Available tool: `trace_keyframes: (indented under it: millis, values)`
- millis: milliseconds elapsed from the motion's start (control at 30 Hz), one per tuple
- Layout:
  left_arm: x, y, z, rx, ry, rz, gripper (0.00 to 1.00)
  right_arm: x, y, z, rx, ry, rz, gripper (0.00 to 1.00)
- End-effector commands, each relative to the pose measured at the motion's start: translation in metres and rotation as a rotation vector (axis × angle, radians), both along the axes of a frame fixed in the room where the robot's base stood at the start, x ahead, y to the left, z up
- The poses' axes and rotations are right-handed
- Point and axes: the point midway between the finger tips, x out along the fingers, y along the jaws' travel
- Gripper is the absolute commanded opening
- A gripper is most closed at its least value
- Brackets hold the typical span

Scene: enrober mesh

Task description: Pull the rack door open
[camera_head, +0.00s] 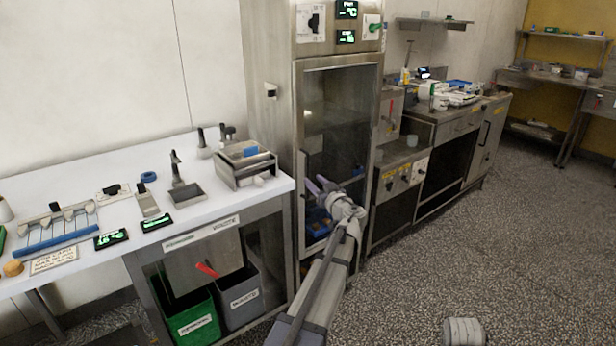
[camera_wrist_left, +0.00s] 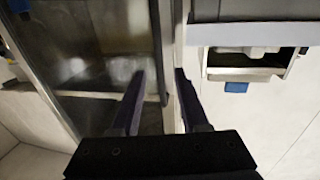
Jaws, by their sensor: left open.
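The rack door (camera_head: 341,100) is a tall glass panel in a steel frame on the upright steel cabinet. It looks flush with the cabinet front. In the left wrist view the glass (camera_wrist_left: 105,60) fills the left side. A dark upright bar (camera_wrist_left: 156,45), apparently the door handle, runs along the door's edge. My left gripper (camera_head: 318,187) is in front of the door's lower left part. In the wrist view its two dark fingers (camera_wrist_left: 160,85) are apart, with the bar's end between them. I cannot tell whether they touch it.
A white-topped counter (camera_head: 120,215) with a metal box (camera_head: 243,168) stands left of the cabinet. Green (camera_head: 198,322) and grey (camera_head: 240,297) bins sit below. A steel unit (camera_head: 402,185) adjoins on the right. The speckled floor (camera_head: 480,240) in front is largely clear.

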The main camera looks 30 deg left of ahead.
Motion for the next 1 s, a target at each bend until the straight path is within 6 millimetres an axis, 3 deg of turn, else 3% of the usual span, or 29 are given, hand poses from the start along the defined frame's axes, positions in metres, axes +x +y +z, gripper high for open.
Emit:
trace_keyframes:
  millis: [300, 633, 1000]
  values:
    - [0.028, 0.04, 0.0, -0.001, 0.001, 0.001, 0.45, 0.0, 0.0, 0.0, 0.0, 0.0, 0.0, 0.54]
    - [0.03, 0.045, 0.0, -0.001, 0.001, 0.0, 0.45, 0.0, 0.0, 0.0, 0.0, 0.0, 0.0, 0.54]
    - [0.03, 0.045, 0.0, -0.001, 0.001, 0.0, 0.03, 0.0, 0.0, 0.0, 0.0, 0.0, 0.0, 0.54]
